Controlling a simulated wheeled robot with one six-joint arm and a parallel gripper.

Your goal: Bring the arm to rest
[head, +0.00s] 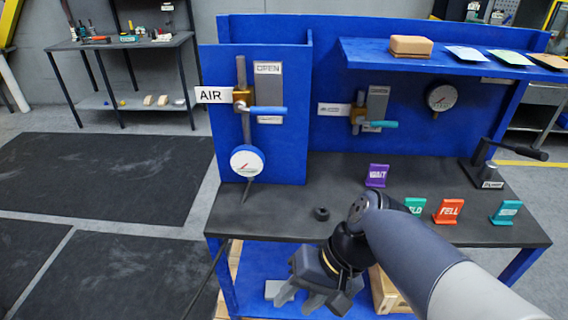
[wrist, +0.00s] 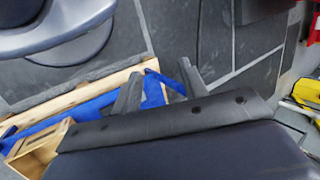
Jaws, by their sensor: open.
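My gripper (head: 312,296) hangs in front of the workbench's front edge, below the level of its top, in the head view. Its fingers point down and to the left, apart and with nothing between them. In the wrist view my gripper (wrist: 158,92) shows two dark fingers spread apart, with floor and a blue surface beyond. My arm reaches in from the lower right and hides part of the bench top.
The blue workbench (head: 265,225) carries a gauge (head: 247,161), blue-handled valves (head: 264,110), a crank (head: 515,150) and several small signs (head: 376,175). A wooden crate (head: 388,293) stands below, close to my gripper. Open floor (head: 110,265) lies left.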

